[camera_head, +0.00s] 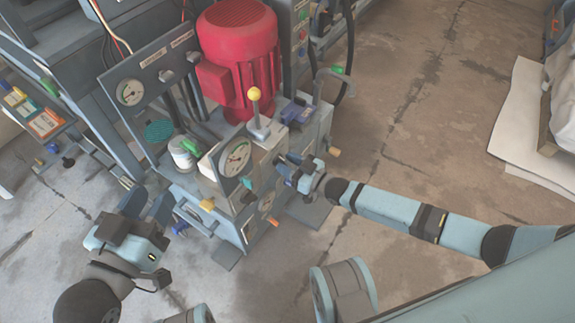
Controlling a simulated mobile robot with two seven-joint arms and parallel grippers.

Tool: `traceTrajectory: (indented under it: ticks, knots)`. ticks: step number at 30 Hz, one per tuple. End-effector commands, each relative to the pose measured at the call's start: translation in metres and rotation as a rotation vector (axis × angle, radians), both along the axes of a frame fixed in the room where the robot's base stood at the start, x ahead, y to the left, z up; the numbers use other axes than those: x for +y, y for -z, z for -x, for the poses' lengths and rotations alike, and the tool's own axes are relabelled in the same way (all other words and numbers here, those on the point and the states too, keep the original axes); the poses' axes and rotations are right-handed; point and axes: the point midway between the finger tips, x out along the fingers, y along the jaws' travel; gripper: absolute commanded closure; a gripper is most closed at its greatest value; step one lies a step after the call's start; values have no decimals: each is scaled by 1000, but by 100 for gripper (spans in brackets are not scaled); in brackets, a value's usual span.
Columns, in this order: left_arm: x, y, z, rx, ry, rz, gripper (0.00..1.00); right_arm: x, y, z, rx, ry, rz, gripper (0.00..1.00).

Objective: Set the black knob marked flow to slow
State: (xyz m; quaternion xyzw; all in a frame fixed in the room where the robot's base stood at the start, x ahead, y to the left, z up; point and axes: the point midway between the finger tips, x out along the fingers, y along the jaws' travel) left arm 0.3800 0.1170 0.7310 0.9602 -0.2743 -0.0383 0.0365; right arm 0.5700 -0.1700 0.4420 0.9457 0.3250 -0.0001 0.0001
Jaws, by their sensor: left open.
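I cannot pick out the black knob marked flow with certainty; the labels are too small to read. Two small grey knobs, one on the left (166,75) and one on the right (194,57), sit under white labels on the upright grey panel (150,92). My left gripper (146,200) is open and empty, in front of the machine at its lower left. My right gripper (284,164) is close against the machine's right side, by the dial block. Its fingertips are small and partly hidden, so I cannot tell whether it holds or touches anything.
A red motor (240,55) stands on the machine. A round gauge (235,158) faces forward, with a yellow-ball lever (254,95) behind it. A lever with a grey handle (325,85) rises at the right. The concrete floor (410,120) is clear to the right, up to a white sheet (520,130).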

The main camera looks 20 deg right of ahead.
Motion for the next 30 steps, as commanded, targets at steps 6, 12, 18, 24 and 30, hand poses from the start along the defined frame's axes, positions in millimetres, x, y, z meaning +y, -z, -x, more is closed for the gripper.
traceTrajectory:
  ticks: [6, 12, 18, 24, 30]
  knots:
    - [0, -1, 0, -8, 0, -4, 57, 2, 0, -2, 1, 0, 1, 61]
    - [0, -1, 0, -9, 1, -3, 57, 2, 0, -2, 0, 0, 0, 81]
    - [0, -1, 0, -9, 1, -3, 57, 2, 0, -2, 0, 0, 0, 100]
    - [0, -3, 0, -4, 2, 0, 57, 2, -1, -2, -12, 0, 16, 100]
    - [-1, -5, 2, 29, 5, 14, 57, 4, -2, -1, -65, 0, 83, 100]
